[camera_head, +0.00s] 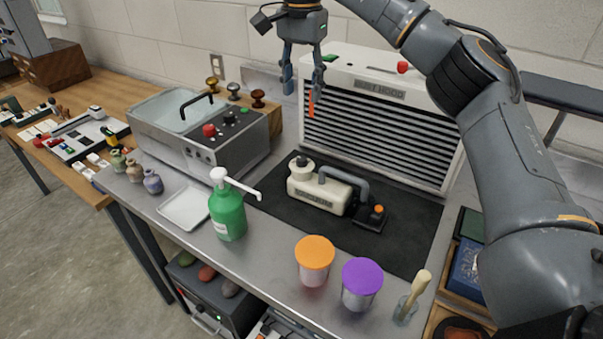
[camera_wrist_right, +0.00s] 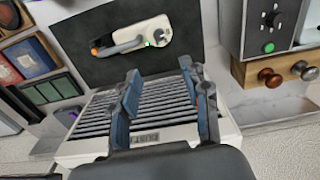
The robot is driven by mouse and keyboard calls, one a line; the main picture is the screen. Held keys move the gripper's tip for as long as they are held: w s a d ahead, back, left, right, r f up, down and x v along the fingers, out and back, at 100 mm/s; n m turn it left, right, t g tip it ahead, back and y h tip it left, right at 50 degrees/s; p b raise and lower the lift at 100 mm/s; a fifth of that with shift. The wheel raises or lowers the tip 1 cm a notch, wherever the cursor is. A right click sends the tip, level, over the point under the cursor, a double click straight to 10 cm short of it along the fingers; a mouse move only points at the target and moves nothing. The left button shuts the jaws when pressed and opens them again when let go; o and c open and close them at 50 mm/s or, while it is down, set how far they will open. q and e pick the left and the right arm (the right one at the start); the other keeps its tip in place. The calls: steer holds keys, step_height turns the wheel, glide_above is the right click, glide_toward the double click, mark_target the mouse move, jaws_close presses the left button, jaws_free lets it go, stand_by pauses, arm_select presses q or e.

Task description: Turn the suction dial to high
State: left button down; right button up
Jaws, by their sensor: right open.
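The dust hood (camera_head: 390,125) is a white box with dark slats on its front, standing at the back of the bench against the wall. A red knob (camera_head: 402,67) and a green part (camera_head: 330,60) are on its top. I cannot tell which control is the suction dial or read its setting. My right gripper (camera_head: 303,88) is open and empty, hanging at the hood's left top corner in the head view. In the right wrist view the open gripper (camera_wrist_right: 161,72) is in front of the hood's slats (camera_wrist_right: 150,108). My left gripper is not in view.
A cream device (camera_head: 318,190) with a grey handle lies on a black mat (camera_head: 410,235) before the hood. A grey control box (camera_head: 205,165), a green pump bottle (camera_head: 228,215), and orange-lidded (camera_head: 315,252) and purple-lidded (camera_head: 362,278) jars stand around it.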

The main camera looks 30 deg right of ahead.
mark_target(302, 158)
arm_select(q)
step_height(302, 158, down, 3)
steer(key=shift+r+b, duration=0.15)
steer(key=shift+b, duration=0.55)
arm_select(e)
steer(key=f, duration=1.6)
steer(key=shift+s+a, duration=0.1)
steer(key=shift+s, duration=0.1)
jaws_close()
